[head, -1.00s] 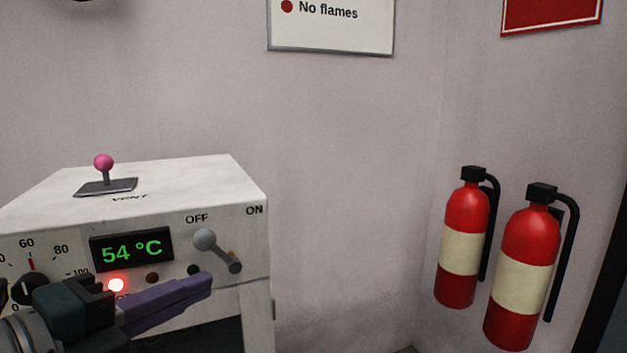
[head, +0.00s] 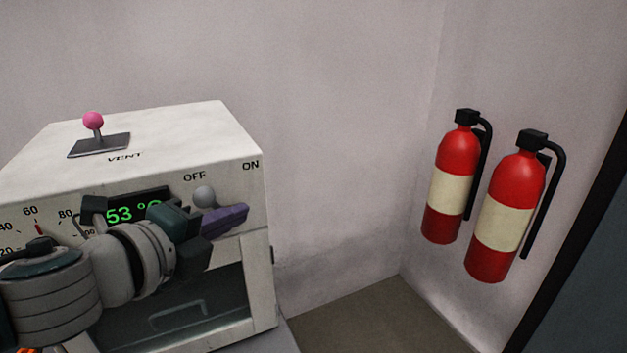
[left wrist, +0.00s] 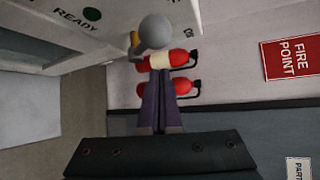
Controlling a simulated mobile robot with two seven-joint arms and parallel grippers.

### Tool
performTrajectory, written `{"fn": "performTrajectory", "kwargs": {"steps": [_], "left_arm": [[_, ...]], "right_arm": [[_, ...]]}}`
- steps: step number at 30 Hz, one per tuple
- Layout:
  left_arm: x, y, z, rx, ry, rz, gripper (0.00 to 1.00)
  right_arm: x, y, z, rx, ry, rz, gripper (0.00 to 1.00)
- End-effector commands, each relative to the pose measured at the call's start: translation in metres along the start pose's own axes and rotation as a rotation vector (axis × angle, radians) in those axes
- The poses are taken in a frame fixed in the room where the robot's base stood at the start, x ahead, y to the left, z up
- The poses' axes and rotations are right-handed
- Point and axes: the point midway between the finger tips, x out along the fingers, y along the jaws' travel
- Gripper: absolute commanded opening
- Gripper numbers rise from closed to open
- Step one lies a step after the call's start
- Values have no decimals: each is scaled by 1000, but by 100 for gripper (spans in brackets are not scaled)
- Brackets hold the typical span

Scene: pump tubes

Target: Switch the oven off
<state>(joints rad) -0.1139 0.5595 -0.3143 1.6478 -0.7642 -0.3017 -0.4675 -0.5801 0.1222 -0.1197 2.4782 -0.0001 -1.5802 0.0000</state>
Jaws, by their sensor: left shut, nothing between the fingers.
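The oven (head: 256,215) is a white box at the left of the head view, with a green display (head: 132,212) reading about 53 °C. Its switch lever has a grey ball knob (head: 204,196) just below the OFF label. The ON label is further right. The knob also shows large in the left wrist view (left wrist: 155,31). My left gripper (head: 243,213), with purple fingers, is shut and empty in front of the panel. Its fingers hide the lever's stem in the head view. In the left wrist view the fingertips (left wrist: 160,72) are close to the knob; contact is unclear. My right gripper is not in view.
A pink-knobbed vent lever (head: 93,121) stands on the oven's top. Two red fire extinguishers hang on the wall at the right, a farther one (head: 449,190) and a nearer one (head: 503,222). The floor (head: 370,320) between oven and right wall is clear.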

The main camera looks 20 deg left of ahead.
Motion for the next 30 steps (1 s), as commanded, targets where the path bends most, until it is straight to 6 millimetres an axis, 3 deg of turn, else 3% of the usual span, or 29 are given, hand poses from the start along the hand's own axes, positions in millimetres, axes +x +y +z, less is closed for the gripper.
{"fn": "performTrajectory", "kwargs": {"steps": [7, 30], "left_arm": [[-9, -1, 22, 1, 1, 0, 0], [-12, 6, 33, 1, -3, 0, 0]], "right_arm": [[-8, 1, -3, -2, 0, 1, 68], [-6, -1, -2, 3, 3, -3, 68]]}}
